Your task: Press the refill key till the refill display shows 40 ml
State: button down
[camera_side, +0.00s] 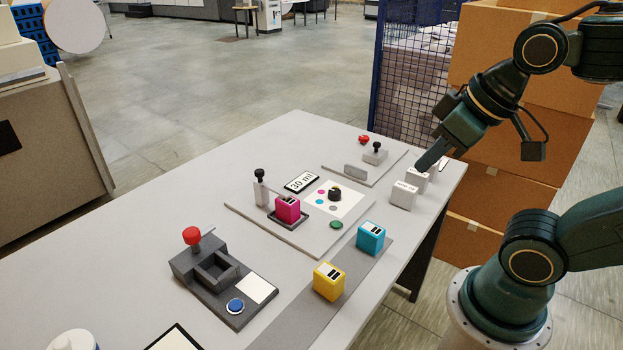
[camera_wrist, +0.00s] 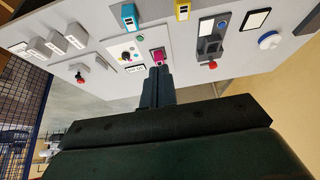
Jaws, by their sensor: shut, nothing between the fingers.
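The refill display (camera_side: 302,182) reads 30 ml and lies at the back of a grey plate (camera_side: 262,227); it also shows in the wrist view (camera_wrist: 135,69). A green round button (camera_side: 336,225) sits at the plate's front right corner, also in the wrist view (camera_wrist: 139,38). I cannot read a label on it. A black dial (camera_side: 335,194) stands on a white card with coloured dots. A magenta cartridge (camera_side: 288,208) sits in a dark holder on the plate. My gripper (camera_side: 424,166) is shut and empty, above the table's right part near white blocks, away from the green button.
Several white blocks (camera_side: 403,196) stand at the table's right. A cyan cartridge (camera_side: 371,238) and a yellow cartridge (camera_side: 328,281) stand on a grey strip. A dark device (camera_side: 208,271) with a red-knobbed lever and blue button (camera_side: 235,306) is front left. A black-knobbed post (camera_side: 260,187) rises behind the magenta cartridge.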

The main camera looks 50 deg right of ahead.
jog(key=shift+w, duration=0.15)
jog(key=m+t+y, duration=0.2)
jog(key=y, duration=0.3)
send_over(341, 224)
notch_tip(341, 224, down, 19)
dwell(0.6)
jog(key=shift+f, duration=0.2)
jog(key=shift+f, duration=4.3)
